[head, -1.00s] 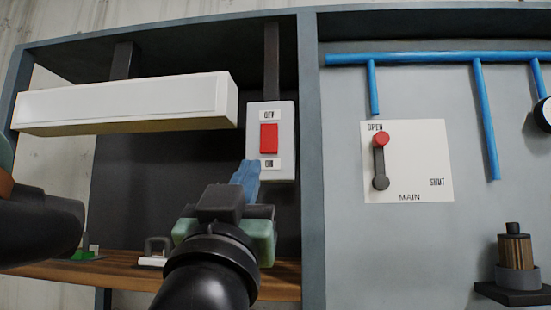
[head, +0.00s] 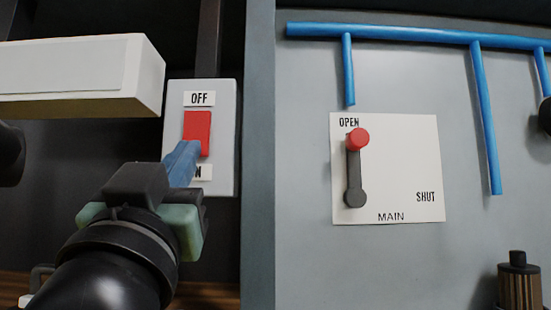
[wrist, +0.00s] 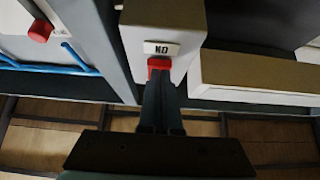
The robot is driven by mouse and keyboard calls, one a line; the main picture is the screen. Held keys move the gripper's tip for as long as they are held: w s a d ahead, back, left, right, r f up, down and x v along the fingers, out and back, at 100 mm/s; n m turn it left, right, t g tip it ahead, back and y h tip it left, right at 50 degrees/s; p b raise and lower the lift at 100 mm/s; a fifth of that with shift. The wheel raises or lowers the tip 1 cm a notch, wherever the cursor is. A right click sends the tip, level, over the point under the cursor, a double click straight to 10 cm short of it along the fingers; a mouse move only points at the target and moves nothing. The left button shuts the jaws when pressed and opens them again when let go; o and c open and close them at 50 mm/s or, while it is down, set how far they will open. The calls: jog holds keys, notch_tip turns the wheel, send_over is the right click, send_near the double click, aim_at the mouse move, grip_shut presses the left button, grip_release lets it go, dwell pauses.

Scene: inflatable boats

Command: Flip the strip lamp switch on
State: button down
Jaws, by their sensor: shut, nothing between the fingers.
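The strip lamp switch is a red rocker (head: 197,131) on a pale grey box (head: 226,150), with an OFF label above it and an ON label below. The strip lamp (head: 80,75) is a long white box to its left. My gripper (head: 182,160) is shut and empty, its blue fingertips at the lower part of the rocker in the head view and partly covering the ON label. In the wrist view the fingertips (wrist: 160,88) reach the red rocker (wrist: 159,65) just beside the ON label. Whether they touch it is hard to tell.
A dark upright divider (head: 258,180) stands right of the switch box. Beyond it is a white MAIN panel (head: 400,170) with a red-knobbed lever (head: 357,140) at OPEN, below blue pipes (head: 400,36). A ribbed brown cylinder (head: 520,288) stands at lower right.

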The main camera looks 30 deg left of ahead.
jog(key=shift+s+d+r, duration=0.1)
jog(key=shift+s+d, duration=0.1)
jog(key=shift+s, duration=0.05)
jog(key=shift+w+a+t+b, duration=0.3)
jog(key=shift+w+t+b, duration=0.2)
jog(key=shift+b, duration=0.65)
jog(key=shift+f, duration=0.2)
